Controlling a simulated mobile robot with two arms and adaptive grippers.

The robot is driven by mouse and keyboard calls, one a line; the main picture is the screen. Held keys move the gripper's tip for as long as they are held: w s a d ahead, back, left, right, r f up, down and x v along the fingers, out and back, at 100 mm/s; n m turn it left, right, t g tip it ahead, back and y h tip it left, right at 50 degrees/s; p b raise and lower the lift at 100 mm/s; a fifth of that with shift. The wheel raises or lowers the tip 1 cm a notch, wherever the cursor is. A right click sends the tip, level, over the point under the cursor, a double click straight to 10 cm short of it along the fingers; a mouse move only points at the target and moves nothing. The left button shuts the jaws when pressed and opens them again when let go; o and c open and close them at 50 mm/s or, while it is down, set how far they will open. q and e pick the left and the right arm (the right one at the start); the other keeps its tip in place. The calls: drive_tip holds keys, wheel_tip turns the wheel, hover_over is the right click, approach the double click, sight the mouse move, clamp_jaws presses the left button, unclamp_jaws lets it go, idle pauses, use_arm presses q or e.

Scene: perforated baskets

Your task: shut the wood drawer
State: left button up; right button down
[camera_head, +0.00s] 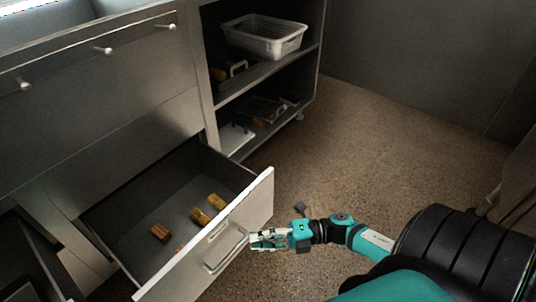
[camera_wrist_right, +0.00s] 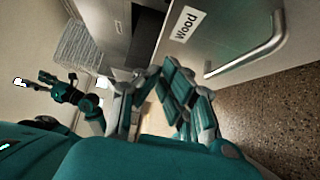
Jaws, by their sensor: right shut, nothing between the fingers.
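The wood drawer (camera_head: 262,192) is pulled far out of the cabinet in the head view. Its pale front carries a bar handle (camera_head: 226,254), and several wood-coloured pieces (camera_head: 198,216) lie inside. In the right wrist view the drawer front (camera_wrist_right: 225,35) bears a "Wood" label (camera_wrist_right: 185,26), with its metal handle (camera_wrist_right: 262,58) to the right. My right gripper (camera_head: 256,240) is shut and empty, close to the outer face of the drawer front beside the handle. I cannot tell whether it touches. A small teal arm (camera_wrist_right: 75,95), likely my left, shows in the wrist view; its fingers are unclear.
Open shelves right of the drawer hold a white perforated basket (camera_head: 265,37) and other items on lower levels. Closed drawers with knobs (camera_head: 104,51) are at upper left. Another open compartment (camera_head: 30,265) is at lower left. The speckled floor (camera_head: 340,130) to the right is clear.

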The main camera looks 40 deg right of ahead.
sight(209, 233)
drive_tip(key=shift+w+a+b, duration=0.35)
drive_tip(key=shift+w+a, duration=0.5)
drive_tip(key=shift+w, duration=0.2)
drive_tip(key=shift+w+a+b, duration=0.4)
drive_tip(key=shift+w+a, duration=0.4)
drive_tip(key=shift+w, duration=0.3)
drive_tip(key=shift+w+a+b, duration=0.35)
drive_tip(key=shift+w+a, duration=0.5)
drive_tip(key=shift+w, duration=0.2)
